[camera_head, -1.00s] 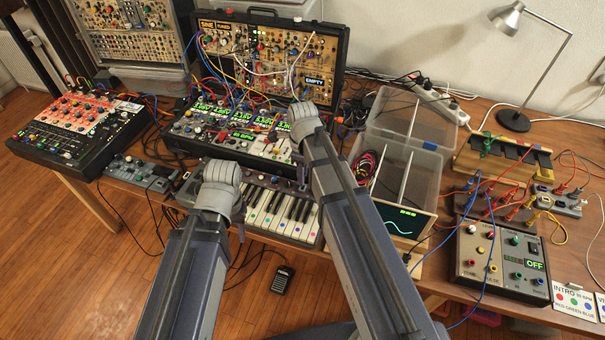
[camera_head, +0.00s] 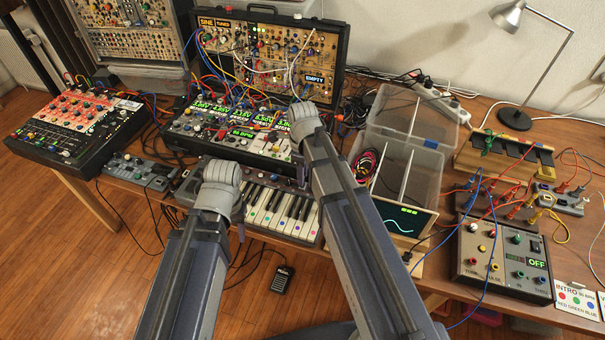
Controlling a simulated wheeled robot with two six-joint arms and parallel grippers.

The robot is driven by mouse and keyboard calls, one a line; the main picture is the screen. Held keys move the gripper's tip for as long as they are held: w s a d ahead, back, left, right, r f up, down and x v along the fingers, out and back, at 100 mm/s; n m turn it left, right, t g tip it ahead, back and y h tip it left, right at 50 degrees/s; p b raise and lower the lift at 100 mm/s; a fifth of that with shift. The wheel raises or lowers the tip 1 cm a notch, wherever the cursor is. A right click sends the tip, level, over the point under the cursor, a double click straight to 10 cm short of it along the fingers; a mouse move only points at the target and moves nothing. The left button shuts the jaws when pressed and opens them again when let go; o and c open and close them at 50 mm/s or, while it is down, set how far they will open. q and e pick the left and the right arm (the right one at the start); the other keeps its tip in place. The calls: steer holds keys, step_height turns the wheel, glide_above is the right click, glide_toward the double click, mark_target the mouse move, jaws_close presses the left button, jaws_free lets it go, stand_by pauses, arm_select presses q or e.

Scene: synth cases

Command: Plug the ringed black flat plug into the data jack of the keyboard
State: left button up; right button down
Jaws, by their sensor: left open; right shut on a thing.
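The keyboard (camera_head: 283,210) lies at the front edge of the table, with white and black keys and coloured dots. My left gripper (camera_head: 192,188) is open at the keyboard's left end, largely covered by my own wrist. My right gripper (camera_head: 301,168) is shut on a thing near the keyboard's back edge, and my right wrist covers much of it. What it holds is too small and hidden to make out. I cannot pick out the ringed black flat plug or the data jack.
Behind the keyboard stands a synth case (camera_head: 228,135) with cables and green readouts. A red-topped mixer (camera_head: 75,125) and a small grey box (camera_head: 140,171) stand left. Right are a clear bin (camera_head: 437,160), a scope (camera_head: 402,219) and a panel box (camera_head: 497,262).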

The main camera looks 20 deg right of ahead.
steer(key=shift+f+b, duration=0.6)
steer(key=shift+f, duration=0.1)
steer(key=c, duration=0.6)
jaws_free()
steer(key=shift+r, duration=0.1)
step_height(320, 180, up, 8)
steer(key=p, duration=0.8)
steer(key=shift+s+a+n, duration=0.2)
steer(key=shift+n, duration=0.1)
steer(key=s+a+n, duration=0.3)
steer(key=s+n, duration=0.1)
steer(key=n, duration=0.5)
steer(key=s+a+n, duration=0.3)
steer(key=s+n, duration=0.2)
steer(key=n, duration=0.4)
steer(key=s+a+n+h, duration=0.1)
steer(key=s+a+n, duration=0.3)
steer(key=n, duration=0.6)
steer(key=shift+s, duration=0.45)
